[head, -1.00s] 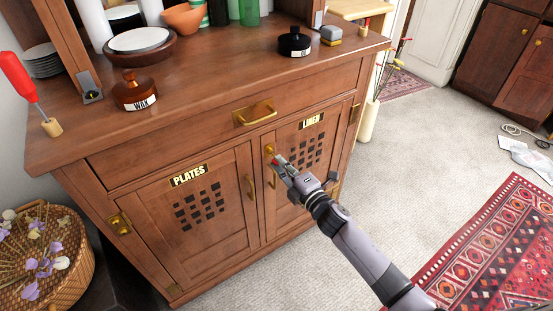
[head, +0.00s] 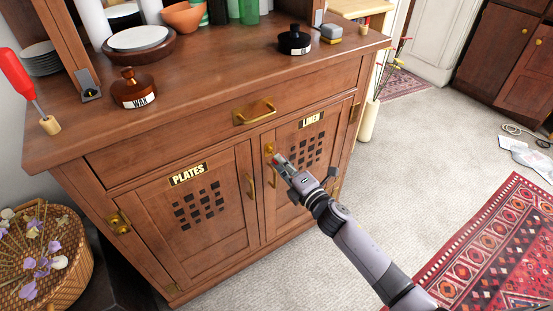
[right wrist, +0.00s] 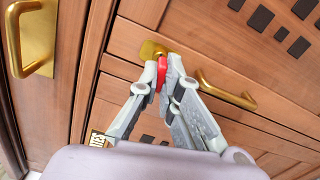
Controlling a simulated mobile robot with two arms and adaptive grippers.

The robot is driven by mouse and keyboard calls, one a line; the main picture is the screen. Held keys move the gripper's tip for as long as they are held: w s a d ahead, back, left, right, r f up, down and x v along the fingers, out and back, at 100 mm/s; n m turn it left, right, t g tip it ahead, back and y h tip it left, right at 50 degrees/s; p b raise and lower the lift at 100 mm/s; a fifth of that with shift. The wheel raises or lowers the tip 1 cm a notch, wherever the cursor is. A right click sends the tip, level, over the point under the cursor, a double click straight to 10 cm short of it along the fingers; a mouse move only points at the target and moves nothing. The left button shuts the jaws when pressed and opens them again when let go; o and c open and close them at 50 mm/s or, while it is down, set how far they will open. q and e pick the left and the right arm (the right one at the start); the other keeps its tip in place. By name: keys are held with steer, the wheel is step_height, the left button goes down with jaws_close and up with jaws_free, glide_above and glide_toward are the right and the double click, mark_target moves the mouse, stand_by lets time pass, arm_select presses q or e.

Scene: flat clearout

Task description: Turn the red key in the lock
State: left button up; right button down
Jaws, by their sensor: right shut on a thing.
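The red key (right wrist: 161,74) shows as a red bow between the fingertips in the right wrist view. My right gripper (right wrist: 163,68) is shut on it, close against the brass lock plate (right wrist: 151,49). The key's shaft is hidden, so I cannot tell how deep it sits. In the head view the lock plate (head: 269,149) is at the upper left of the LINEN door (head: 282,200), and my right gripper (head: 278,160) is at it. Both cabinet doors look closed. My left gripper is not in view.
A brass door pull (head: 273,178) is just below the lock. The PLATES door (head: 215,235) is to the left, and a drawer with a brass handle (head: 254,112) is above. A red-handled screwdriver (head: 19,76) stands on the cabinet top.

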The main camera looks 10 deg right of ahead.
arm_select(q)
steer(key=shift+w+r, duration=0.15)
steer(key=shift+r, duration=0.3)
arm_select(e)
steer(key=shift+n, duration=0.5)
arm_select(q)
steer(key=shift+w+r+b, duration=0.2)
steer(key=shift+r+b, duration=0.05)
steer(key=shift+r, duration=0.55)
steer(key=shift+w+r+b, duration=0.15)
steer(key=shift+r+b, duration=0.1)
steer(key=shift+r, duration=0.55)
arm_select(e)
steer(key=shift+n, duration=1.7)
